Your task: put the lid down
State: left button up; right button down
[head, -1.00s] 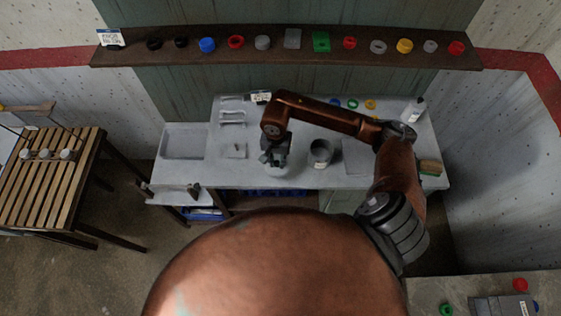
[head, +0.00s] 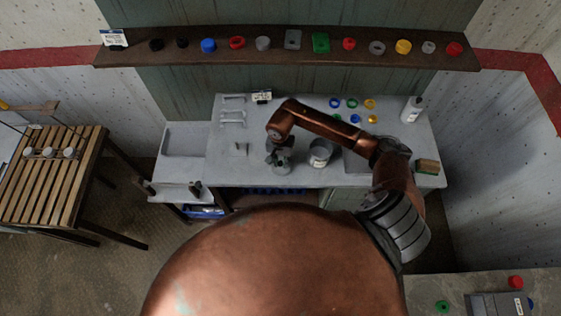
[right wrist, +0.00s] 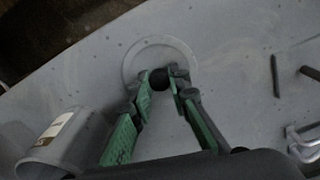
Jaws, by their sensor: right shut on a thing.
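The lid is a round grey disc with a black knob. In the right wrist view the lid (right wrist: 160,52) lies flat against the grey worktop, with the knob between my fingertips. My right gripper (right wrist: 158,80) is shut on the knob. In the head view my right gripper (head: 279,157) points down over the front middle of the worktop, and the lid (head: 283,169) shows just under it. I cannot tell whether the lid touches the worktop. An open grey pot (head: 320,154) with a white label stands to the right of it. My left gripper is not in view.
The worktop (head: 228,172) is bare left of the lid, with two small pegs (head: 240,149) and grey handles (head: 232,113) farther back. Coloured rings (head: 352,103), a white bottle (head: 412,110) and a brush-like block (head: 427,166) are at the right.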

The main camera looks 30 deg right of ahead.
aim_at(280, 163)
jog(key=c, duration=1.8)
grip_release()
jog(key=shift+r, duration=0.15)
jog(key=shift+r+b, duration=1)
jog(key=shift+r, duration=4.95)
